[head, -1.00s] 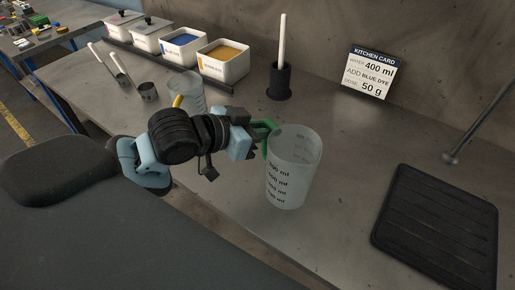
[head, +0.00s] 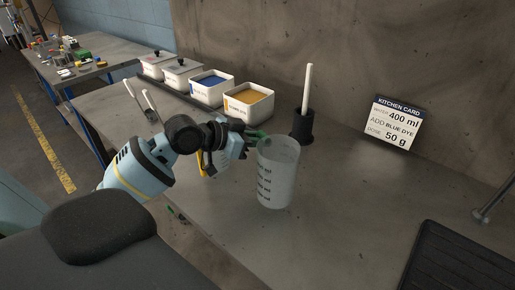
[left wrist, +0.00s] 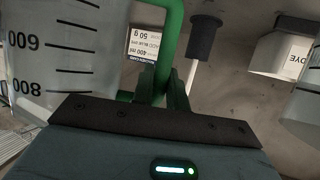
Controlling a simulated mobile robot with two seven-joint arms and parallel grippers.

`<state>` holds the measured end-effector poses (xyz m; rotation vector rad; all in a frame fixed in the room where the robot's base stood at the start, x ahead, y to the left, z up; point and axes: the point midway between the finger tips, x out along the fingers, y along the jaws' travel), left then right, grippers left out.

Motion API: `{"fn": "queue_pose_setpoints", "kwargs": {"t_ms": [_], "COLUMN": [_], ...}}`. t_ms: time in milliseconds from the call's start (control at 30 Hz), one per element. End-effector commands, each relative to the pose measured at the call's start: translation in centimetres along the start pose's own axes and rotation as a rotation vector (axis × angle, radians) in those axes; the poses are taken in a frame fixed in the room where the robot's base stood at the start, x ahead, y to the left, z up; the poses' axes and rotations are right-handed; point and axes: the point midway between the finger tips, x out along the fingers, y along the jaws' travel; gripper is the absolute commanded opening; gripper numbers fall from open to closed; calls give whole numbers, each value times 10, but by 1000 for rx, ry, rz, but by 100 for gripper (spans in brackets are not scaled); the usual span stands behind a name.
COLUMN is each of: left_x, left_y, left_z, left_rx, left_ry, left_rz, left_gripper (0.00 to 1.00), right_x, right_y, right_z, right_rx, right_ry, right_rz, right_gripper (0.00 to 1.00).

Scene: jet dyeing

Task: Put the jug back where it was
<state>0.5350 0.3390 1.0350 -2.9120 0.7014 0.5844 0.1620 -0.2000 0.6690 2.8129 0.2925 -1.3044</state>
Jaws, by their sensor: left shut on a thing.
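The clear measuring jug (head: 277,178) has black ml marks and stands about upright, in front of the dark cup with the white stick. My left gripper (head: 243,141) is shut on its green handle (head: 257,135). In the left wrist view the jug wall (left wrist: 60,45) fills the left side and the green handle (left wrist: 171,35) runs between the fingers (left wrist: 165,90). I cannot tell whether its base touches the table. A second clear jug with a yellow handle (head: 201,164) is mostly hidden behind my left arm. My right gripper is not in view.
White dye bins, blue (head: 211,88) and orange (head: 248,103), stand along the back left, with lidded bins beyond. A black cup with a white stick (head: 303,125) is behind the jug. The kitchen card (head: 396,123) and a black mat (head: 460,258) are right. Table between is clear.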

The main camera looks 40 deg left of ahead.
Motion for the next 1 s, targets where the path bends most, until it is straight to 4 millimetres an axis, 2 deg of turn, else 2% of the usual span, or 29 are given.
{"fn": "queue_pose_setpoints", "kwargs": {"t_ms": [100,367,833,867,1000], "left_x": [0,13,16,15,15], "left_y": [-8,-9,-9,-9,-8], "left_z": [-1,30,36,36,36], "left_rx": [-2,-2,0,0,0], "left_ry": [2,1,1,1,1], "left_rz": [-2,-1,-1,-1,-1], "left_gripper": [0,0,0,19,37], "right_x": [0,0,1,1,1], "right_y": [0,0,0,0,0], "right_z": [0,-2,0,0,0], "right_rx": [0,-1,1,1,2], "right_ry": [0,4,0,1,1], "right_rz": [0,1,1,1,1], "right_gripper": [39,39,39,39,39]}}
